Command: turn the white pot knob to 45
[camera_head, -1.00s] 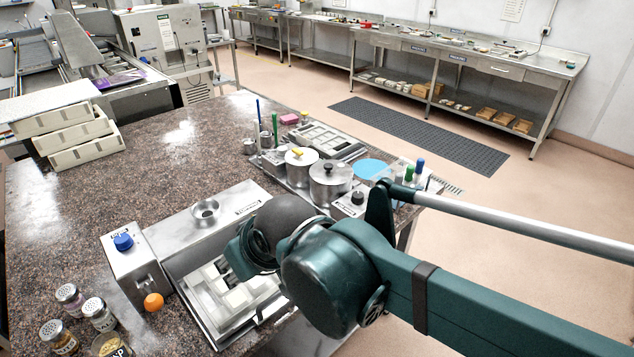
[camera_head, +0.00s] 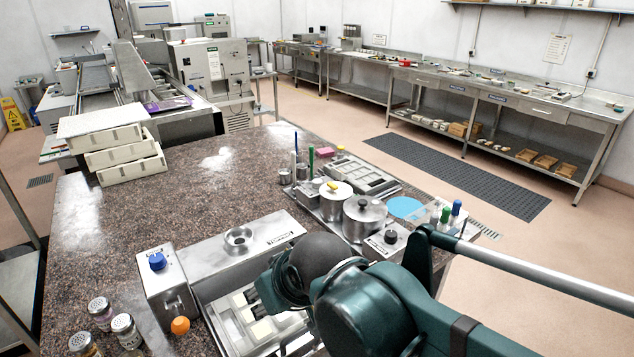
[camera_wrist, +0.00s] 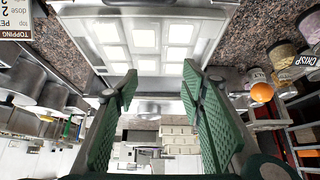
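Two lidded metal pots stand on a metal unit on the counter: one with a pale lid and yellow handle (camera_head: 335,195), one with a steel lid and dark handle (camera_head: 365,213). A small control box with a black knob (camera_head: 391,237) sits in front of them. Another box with a blue knob (camera_head: 157,261) stands at left. I cannot tell which knob is the white pot's; no setting is readable. My gripper (camera_wrist: 158,98) is open and empty, over the white mould tray (camera_wrist: 143,40); my arm mostly hides it in the head view.
A steel machine (camera_head: 238,242) with a round cup borders the tray. Stacked pale trays (camera_head: 125,150) lie at back left. Coloured bottles (camera_head: 445,215) stand right of the pots. The counter's middle is clear.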

